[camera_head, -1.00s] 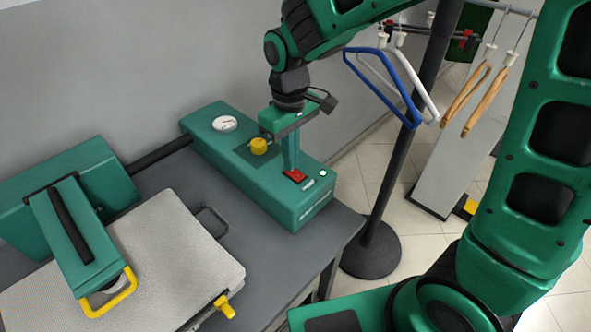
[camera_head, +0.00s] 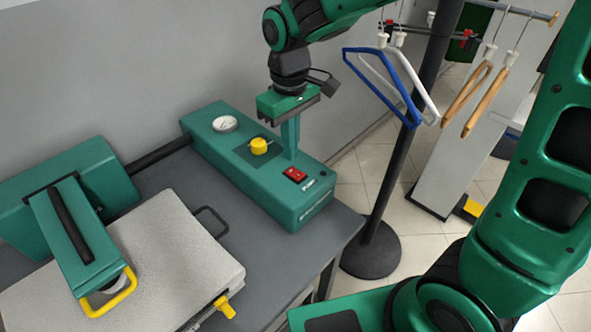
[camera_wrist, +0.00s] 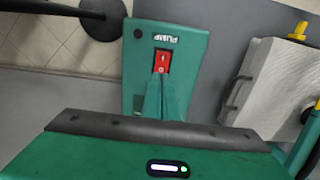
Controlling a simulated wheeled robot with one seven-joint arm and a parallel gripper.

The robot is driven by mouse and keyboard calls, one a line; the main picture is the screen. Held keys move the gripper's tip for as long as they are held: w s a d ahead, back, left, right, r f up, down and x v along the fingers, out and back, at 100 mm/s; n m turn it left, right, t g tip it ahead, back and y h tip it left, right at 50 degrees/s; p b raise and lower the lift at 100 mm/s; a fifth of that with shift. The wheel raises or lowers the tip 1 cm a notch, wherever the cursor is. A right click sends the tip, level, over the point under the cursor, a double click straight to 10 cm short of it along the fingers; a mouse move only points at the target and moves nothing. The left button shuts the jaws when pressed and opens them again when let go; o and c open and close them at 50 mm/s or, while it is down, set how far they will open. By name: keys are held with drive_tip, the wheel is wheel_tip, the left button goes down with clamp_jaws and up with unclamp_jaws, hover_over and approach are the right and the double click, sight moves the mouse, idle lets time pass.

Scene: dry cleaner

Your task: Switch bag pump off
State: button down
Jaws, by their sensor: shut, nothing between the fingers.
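The bag pump is a long green box (camera_head: 222,158) on the grey table, with a red rocker switch (camera_head: 295,174) near its right end. The wrist view shows the switch (camera_wrist: 162,60) beside the PUMP label, with white marks on it. The small round lamp near the label looks dark in the wrist view (camera_wrist: 138,33). I cannot tell surely which side of the rocker is down. My gripper (camera_head: 290,156) is shut and empty, pointing down just behind the switch and apart from it. In the wrist view my fingers (camera_wrist: 160,88) cover the area beside the switch.
A yellow knob (camera_head: 259,146) and a round gauge (camera_head: 225,123) sit on the box top, left of my gripper. A press (camera_head: 75,240) with a pale pad (camera_head: 165,265) stands at left. Hangers (camera_head: 390,85) hang on a rack at right.

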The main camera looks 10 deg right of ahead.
sight(291, 170)
wheel_tip(291, 170, up, 3)
drive_tip(key=shift+r, duration=0.1)
idle(0.4)
idle(0.3)
drive_tip(key=s+d+m, duration=0.3)
drive_tip(key=d, duration=0.7)
drive_tip(key=s+d+m, duration=0.3)
drive_tip(key=s+d, duration=0.1)
drive_tip(key=d, duration=0.6)
drive_tip(key=s+d+f+m, duration=0.1)
drive_tip(key=s+d+m, duration=0.6)
drive_tip(key=s+d, duration=0.3)
drive_tip(key=s, duration=0.4)
drive_tip(key=shift+s+d+f, duration=0.15)
drive_tip(key=shift+d+f, duration=0.05)
drive_tip(key=shift+f, duration=0.2)
